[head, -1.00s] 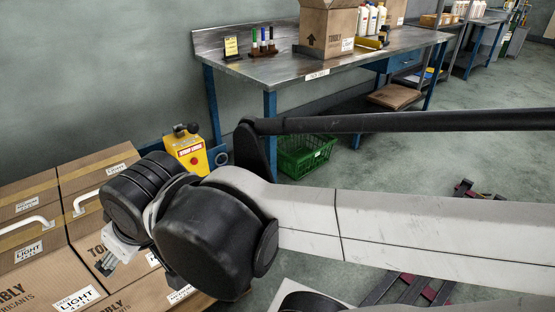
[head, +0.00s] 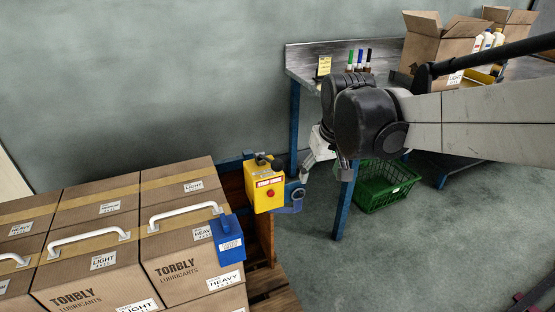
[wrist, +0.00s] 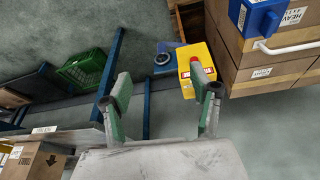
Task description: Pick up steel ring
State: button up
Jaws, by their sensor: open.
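A grey steel ring (head: 297,194) lies on a blue plate just right of the yellow box. In the wrist view the ring (wrist: 162,59) is dark-centred and sits on the blue plate (wrist: 172,47), beside the yellow box (wrist: 196,68). My gripper (wrist: 160,96) is open and empty; its two green-grey fingers are spread wide, with the ring beyond them, roughly midway across. In the head view my gripper (head: 318,152) hangs below the black wrist joint, above and right of the ring, partly hidden by the wrist.
The yellow box (head: 264,188) has a red button and stands close to the ring. Stacked cartons (head: 185,240) with white handles and a blue tag-like object (head: 229,238) are left. A steel workbench (head: 299,60) stands behind, a green crate (head: 388,186) under it.

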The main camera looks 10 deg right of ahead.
jog(key=w+f+g+p, duration=0.2)
jog(key=w+f+p, duration=0.1)
jog(key=w, duration=0.7)
jog(key=n+g+p, duration=0.1)
jog(key=g+p, duration=0.1)
jog(key=p, duration=0.2)
send_over(298, 200)
notch_tip(298, 200, down, 8)
jog(key=shift+d+f, duration=0.1)
jog(key=shift+f, duration=0.35)
notch_tip(298, 200, down, 15)
jog(key=b, duration=0.4)
jog(key=shift+w, duration=0.1)
jog(key=shift+c, duration=0.5)
jog(key=c, duration=1.3)
